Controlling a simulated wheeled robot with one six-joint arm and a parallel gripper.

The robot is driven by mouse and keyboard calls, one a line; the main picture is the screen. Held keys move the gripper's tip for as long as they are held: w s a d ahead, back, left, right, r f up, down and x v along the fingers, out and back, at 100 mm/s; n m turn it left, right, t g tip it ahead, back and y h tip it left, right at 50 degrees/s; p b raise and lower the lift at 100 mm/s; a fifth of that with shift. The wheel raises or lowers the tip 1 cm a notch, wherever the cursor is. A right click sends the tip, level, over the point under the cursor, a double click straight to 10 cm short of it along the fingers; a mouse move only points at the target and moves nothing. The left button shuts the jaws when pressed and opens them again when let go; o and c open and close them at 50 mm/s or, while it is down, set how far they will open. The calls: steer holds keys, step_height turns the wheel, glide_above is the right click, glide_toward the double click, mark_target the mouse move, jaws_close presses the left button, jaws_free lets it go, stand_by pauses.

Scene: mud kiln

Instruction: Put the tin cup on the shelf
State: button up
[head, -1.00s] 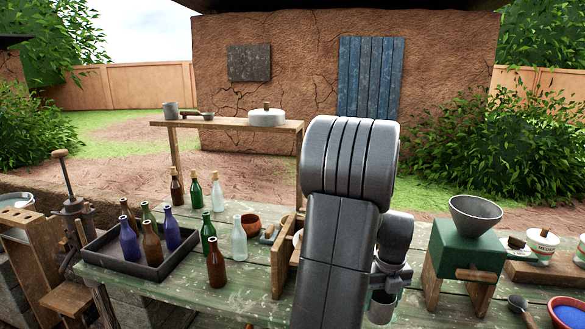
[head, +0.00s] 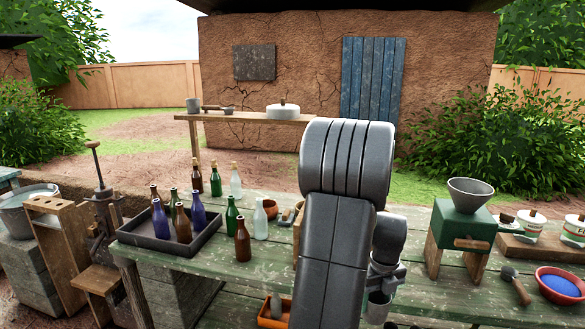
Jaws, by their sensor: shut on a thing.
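My gripper (head: 385,283) is at the lower right of my arm and is shut on a grey metal cup, the tin cup (head: 378,309). The cup hangs upright in front of the green table, and the jaws partly hide it. A wooden shelf (head: 262,117) stands behind the table, far from the gripper. On it are a grey mug (head: 193,104) at the left end, a small pan (head: 227,109) and a white lidded pot (head: 283,110). My arm hides the shelf's right end.
The green table (head: 320,295) holds a dark tray (head: 150,239) of bottles, loose bottles, a green grinder (head: 460,235) with a funnel, and a red bowl (head: 563,283). At left stand a bucket (head: 30,208) and a wooden rack (head: 62,245). An orange tray (head: 272,317) shows at the bottom.

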steer(key=shift+w+a+f+n, duration=0.25)
steer(key=shift+n, duration=0.15)
steer(key=shift+a+f+n, duration=0.1)
steer(key=shift+a+n, duration=0.15)
steer(key=shift+n, duration=0.15)
steer(key=w+a+f+n, duration=0.2)
steer(key=a+f+n, duration=0.5)
steer(key=n, duration=0.8)
steer(key=w+a+f+n, duration=0.3)
steer(key=a+f+n, duration=0.4)
steer(key=a+n, duration=0.6)
steer(key=shift+w+a+f+n+h, duration=0.2)
steer(key=shift+w+n+h, duration=0.2)
steer(key=shift+n, duration=1.1)
steer(key=shift+s+d, duration=0.1)
steer(key=shift+d, duration=0.1)
